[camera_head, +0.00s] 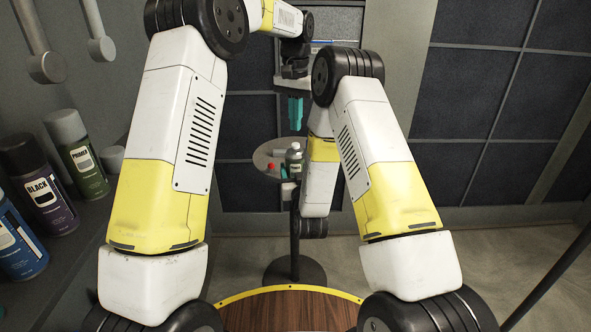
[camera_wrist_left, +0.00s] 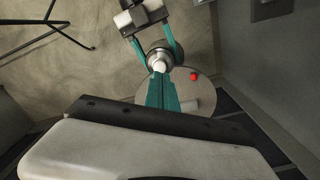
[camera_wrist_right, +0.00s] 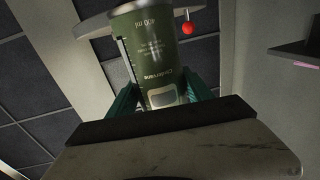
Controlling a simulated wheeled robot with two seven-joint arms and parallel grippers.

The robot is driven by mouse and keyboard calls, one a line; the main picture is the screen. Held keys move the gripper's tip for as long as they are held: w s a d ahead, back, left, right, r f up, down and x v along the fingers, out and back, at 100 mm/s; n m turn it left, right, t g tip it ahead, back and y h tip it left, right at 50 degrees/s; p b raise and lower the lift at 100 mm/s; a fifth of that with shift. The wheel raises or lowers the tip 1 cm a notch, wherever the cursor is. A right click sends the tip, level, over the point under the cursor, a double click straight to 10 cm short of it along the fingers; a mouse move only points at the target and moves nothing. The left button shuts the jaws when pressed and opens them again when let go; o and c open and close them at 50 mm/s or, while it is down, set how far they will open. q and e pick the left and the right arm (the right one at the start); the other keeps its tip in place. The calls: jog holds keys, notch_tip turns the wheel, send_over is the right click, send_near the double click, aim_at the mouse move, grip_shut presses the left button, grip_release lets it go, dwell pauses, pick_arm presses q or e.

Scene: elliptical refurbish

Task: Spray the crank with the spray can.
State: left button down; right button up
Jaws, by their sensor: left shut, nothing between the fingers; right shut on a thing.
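The green spray can (camera_wrist_right: 160,45), its label upside down in the right wrist view, is held by my right gripper (camera_wrist_right: 162,92), teal fingers on both sides. In the head view the can (camera_head: 294,162) is upright in front of a round grey plate. From above, in the left wrist view, its white nozzle (camera_wrist_left: 159,67) shows. My left gripper (camera_head: 295,112) is shut and empty, pointing down above the can, with a gap in the head view. Its closed fingertips (camera_wrist_left: 160,78) line up with the nozzle. The round plate (camera_head: 263,152) carries a red knob (camera_head: 270,167); this may be the crank.
Several spray cans, including a black one (camera_head: 42,185) and a primer (camera_head: 78,155), stand on the shelf at the left. The plate's post rises from a round dark base (camera_head: 295,271).

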pick_arm(q)
notch_tip(320, 180, up, 12)
dwell(0.4)
dwell(0.4)
